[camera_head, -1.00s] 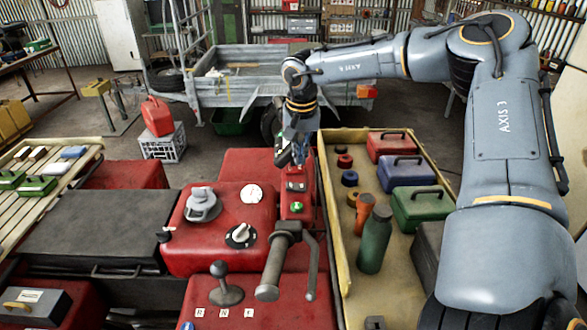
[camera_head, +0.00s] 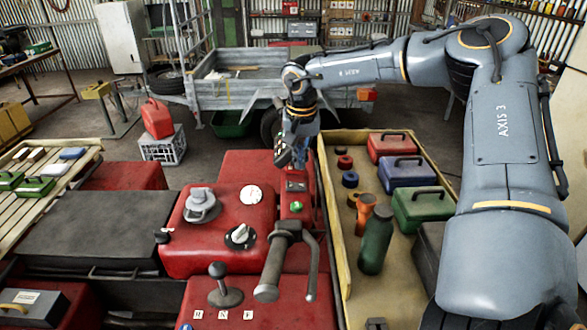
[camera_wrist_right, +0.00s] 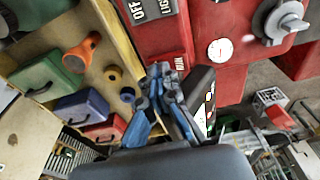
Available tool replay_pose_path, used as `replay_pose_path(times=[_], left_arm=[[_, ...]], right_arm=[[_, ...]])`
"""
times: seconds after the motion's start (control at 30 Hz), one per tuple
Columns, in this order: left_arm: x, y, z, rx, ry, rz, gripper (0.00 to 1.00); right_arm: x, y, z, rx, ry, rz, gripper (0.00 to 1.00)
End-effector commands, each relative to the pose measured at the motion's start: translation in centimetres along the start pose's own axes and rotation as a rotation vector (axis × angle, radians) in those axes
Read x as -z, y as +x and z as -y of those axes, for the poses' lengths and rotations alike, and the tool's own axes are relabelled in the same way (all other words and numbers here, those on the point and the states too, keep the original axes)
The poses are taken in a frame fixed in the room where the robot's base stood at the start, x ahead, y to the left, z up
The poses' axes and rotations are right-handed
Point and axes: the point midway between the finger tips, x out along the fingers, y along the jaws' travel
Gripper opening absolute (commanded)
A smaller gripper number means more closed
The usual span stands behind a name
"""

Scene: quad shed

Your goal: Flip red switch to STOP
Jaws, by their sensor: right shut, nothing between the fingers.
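My right gripper (camera_head: 288,160) hangs over the far end of the narrow red panel (camera_head: 298,228) on the quad. Its fingers also show in the wrist view (camera_wrist_right: 161,80), shut and empty. A RUN label (camera_wrist_right: 180,64) is just beyond the fingertips in the wrist view. The panel carries a dark label plate (camera_head: 296,186) and a green button (camera_head: 296,206). I cannot make out the red switch or its position, and the gripper covers part of that area. Whether the fingers touch anything cannot be told. My left gripper is not in view.
Left of the panel is a red tank with a grey cap (camera_head: 201,205), white gauge (camera_head: 251,194) and black-and-white knob (camera_head: 240,236). A grey handlebar grip (camera_head: 272,270) with a lever stands nearer. A yellow-edged tray (camera_head: 336,240) with toolboxes lies right.

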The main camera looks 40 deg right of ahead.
Motion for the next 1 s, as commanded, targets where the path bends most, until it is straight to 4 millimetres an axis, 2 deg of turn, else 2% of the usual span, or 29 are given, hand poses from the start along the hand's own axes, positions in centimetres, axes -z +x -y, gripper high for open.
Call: replay_pose_path(times=[0.17, 1.0], left_arm=[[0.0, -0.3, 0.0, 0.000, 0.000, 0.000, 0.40], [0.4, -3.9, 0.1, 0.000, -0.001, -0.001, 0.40]], right_arm=[[0.1, -0.5, 0.0, -0.001, 0.000, 0.000, 0.00], [1.1, -6.9, 0.0, 0.000, -0.001, -0.001, 0.00]])
